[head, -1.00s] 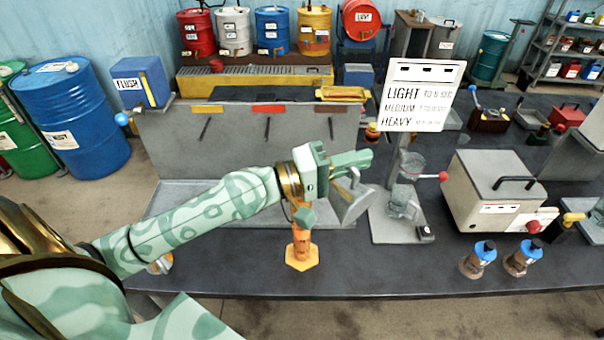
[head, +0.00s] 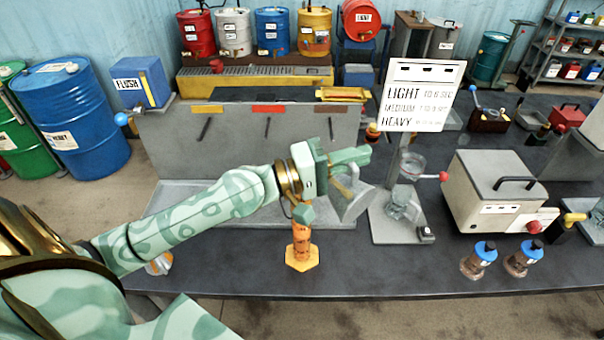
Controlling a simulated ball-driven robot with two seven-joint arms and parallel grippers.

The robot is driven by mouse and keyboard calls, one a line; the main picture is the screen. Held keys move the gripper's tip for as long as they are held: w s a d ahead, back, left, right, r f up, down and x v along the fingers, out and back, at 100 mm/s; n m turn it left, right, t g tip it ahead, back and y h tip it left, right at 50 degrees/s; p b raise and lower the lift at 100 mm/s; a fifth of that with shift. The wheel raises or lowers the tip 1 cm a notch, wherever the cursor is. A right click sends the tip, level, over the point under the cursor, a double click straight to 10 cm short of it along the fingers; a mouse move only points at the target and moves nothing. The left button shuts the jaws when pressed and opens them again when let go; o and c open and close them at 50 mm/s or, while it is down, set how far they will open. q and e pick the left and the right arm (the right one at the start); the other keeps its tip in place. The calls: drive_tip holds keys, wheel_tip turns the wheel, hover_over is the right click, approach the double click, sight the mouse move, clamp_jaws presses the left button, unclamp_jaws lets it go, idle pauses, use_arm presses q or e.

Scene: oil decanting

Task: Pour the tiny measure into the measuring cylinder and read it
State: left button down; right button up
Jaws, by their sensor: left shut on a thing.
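My left gripper (head: 352,160) is shut on a small grey metal measure (head: 356,203), which hangs tilted below the fingers, above the bench. The measuring cylinder (head: 301,246) is a narrow orange-tinted tube on a yellow-orange hexagonal foot. It stands upright on the dark bench, below and left of the measure. Its top is hidden behind part of my gripper. I cannot see what the measure holds, nor read a level in the cylinder. My right gripper is not in view.
A stand with a glass cup (head: 412,166) and a glass jug (head: 402,206) is just right of the measure, under a sign (head: 420,95). A beige box (head: 497,190) and two blue-capped bottles (head: 478,258) are further right. A grey tray (head: 180,205) lies behind my arm.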

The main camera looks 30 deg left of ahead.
sight(353, 185)
use_arm(q)
drive_tip(key=shift+w+a+r+n+t+b, duration=0.3)
drive_tip(key=shift+a+r+n+b, duration=0.25)
drive_tip(key=shift+a+r+n, duration=0.2)
idle(1.7)
drive_tip(key=d+m+p, duration=0.1)
drive_tip(key=s+d+f+m+g+p, duration=0.1)
drive_tip(key=p, duration=0.1)
drive_tip(key=shift+d+f, duration=0.2)
drive_tip(key=shift+f, duration=0.1)
drive_tip(key=f+m, duration=0.1)
drive_tip(key=d+f+m, duration=0.1)
drive_tip(key=shift+s+d+f+m+g+y, duration=0.15)
drive_tip(key=shift+f+m+g+y, duration=0.15)
drive_tip(key=shift+f+g, duration=0.1)
drive_tip(key=shift+s+d+f, duration=0.1)
drive_tip(key=shift+d+f, duration=0.15)
drive_tip(key=shift+f, duration=0.2)
drive_tip(key=d+f+m+y+p, duration=0.2)
drive_tip(key=f+m, duration=0.3)
drive_tip(key=f, duration=0.3)
drive_tip(key=s+d+f+m+g+y+p, duration=0.1)
drive_tip(key=f+m+y+p, duration=0.2)
drive_tip(key=f, duration=0.6)
drive_tip(key=shift+d+f+m+g+y+p, duration=0.3)
drive_tip(key=shift+d+m+y+p, duration=0.1)
drive_tip(key=shift+m+p, duration=0.65)
